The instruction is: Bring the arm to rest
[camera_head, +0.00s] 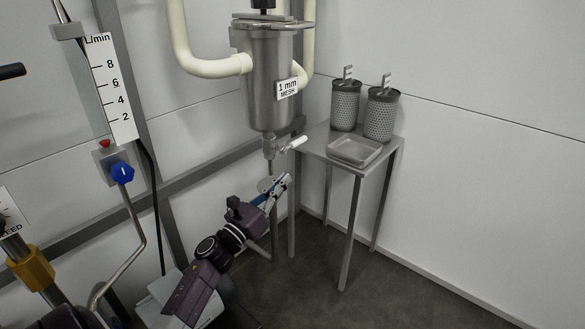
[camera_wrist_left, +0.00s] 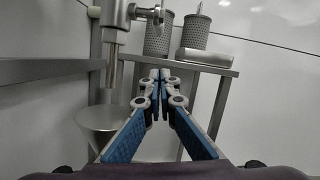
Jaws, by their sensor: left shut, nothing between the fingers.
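My left gripper (camera_head: 284,183) reaches up from the lower left in the head view, in front of the metal frame and just below and right of the drain outlet of the steel strainer housing (camera_head: 268,85). In the left wrist view the gripper (camera_wrist_left: 160,76) has its blue-padded fingers brought together, with nothing between them. It points toward the small steel table (camera_wrist_left: 232,72) and appears apart from it. My right gripper does not show in either view.
The housing's drain valve has a white handle (camera_head: 294,144). A funnel (camera_wrist_left: 108,118) sits below the drain pipe. The table holds two mesh baskets (camera_head: 381,114) and a shallow tray (camera_head: 354,151). A flow gauge (camera_head: 111,88) and blue knob (camera_head: 122,173) stand left. Floor right of the table is clear.

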